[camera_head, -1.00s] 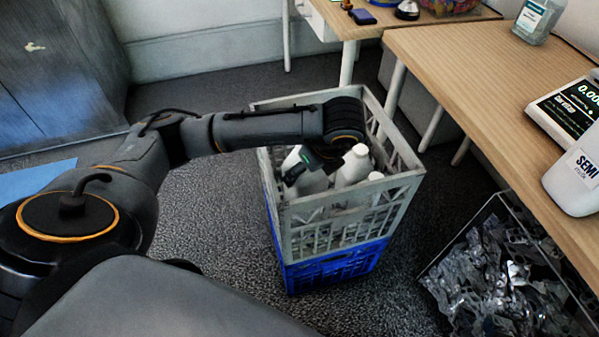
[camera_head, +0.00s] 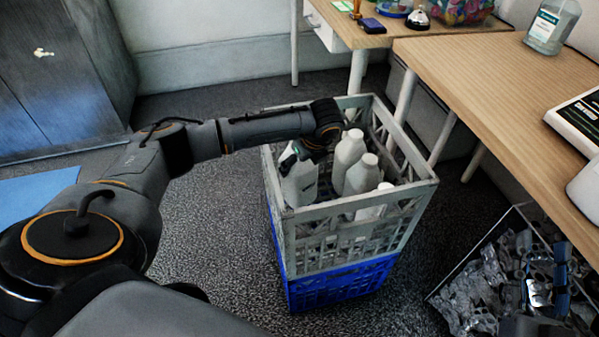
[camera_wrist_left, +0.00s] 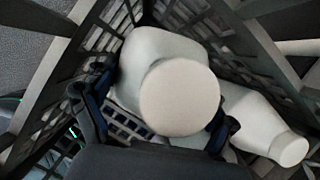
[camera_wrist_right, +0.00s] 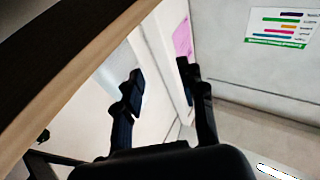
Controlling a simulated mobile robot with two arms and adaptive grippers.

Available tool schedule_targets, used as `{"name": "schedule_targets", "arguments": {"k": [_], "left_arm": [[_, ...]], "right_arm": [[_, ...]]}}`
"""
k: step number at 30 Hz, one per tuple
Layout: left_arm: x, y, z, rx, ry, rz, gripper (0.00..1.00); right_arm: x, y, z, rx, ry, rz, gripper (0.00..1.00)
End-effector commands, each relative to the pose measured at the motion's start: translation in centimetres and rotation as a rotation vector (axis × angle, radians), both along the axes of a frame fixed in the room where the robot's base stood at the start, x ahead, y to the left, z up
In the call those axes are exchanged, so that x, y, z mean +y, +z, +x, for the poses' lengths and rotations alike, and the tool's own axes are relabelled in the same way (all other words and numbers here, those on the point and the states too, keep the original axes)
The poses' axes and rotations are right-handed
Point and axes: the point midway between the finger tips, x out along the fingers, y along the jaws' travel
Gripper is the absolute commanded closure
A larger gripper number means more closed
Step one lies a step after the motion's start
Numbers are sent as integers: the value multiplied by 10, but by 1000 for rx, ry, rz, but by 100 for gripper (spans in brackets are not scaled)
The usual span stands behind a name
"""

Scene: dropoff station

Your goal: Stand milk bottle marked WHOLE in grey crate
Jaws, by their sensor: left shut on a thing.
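The grey crate (camera_head: 330,262) stands on top of a blue crate (camera_head: 340,285). My left gripper (camera_head: 292,158) is inside the grey crate's left part, shut on a white bottle (camera_head: 300,188). In the left wrist view this bottle's round cap (camera_wrist_left: 180,97) is between the fingers. The bottle looks nearly upright; its marking is not readable, and I cannot tell whether its base touches the crate floor. Three other white bottles (camera_head: 349,150), (camera_head: 362,176), (camera_head: 376,203) are to its right in the crate. My right gripper (camera_wrist_right: 160,85) is open and empty.
A wooden table (camera_head: 480,60) at right holds a clear bottle (camera_head: 552,25) and a scale (camera_head: 580,118). A bin of metal scrap (camera_head: 490,275) stands below it, right of the crates. Carpet (camera_head: 220,225) left of the crates is clear.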

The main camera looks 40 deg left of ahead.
Motion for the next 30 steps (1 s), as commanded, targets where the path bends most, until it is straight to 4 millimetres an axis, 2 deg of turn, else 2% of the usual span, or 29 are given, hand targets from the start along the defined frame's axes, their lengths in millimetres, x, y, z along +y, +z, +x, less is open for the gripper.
{"name": "schedule_targets", "arguments": {"k": [6,10,14,22,23,24,30], "left_arm": [[3,-24,2,2,0,1,49],[3,-33,2,2,1,1,49],[3,-35,2,1,0,0,49],[3,-36,2,1,0,0,49],[3,-35,2,2,1,1,9],[3,-35,2,1,0,0,1],[3,-35,2,1,0,0,0]], "right_arm": [[2,32,-14,-205,13,57,60],[1,49,-24,-309,19,87,60],[1,56,-29,-347,20,97,60],[1,57,-29,-353,20,99,60],[0,58,-29,-354,20,99,60],[0,57,-29,-353,20,99,60],[1,57,-29,-353,20,99,60]]}}
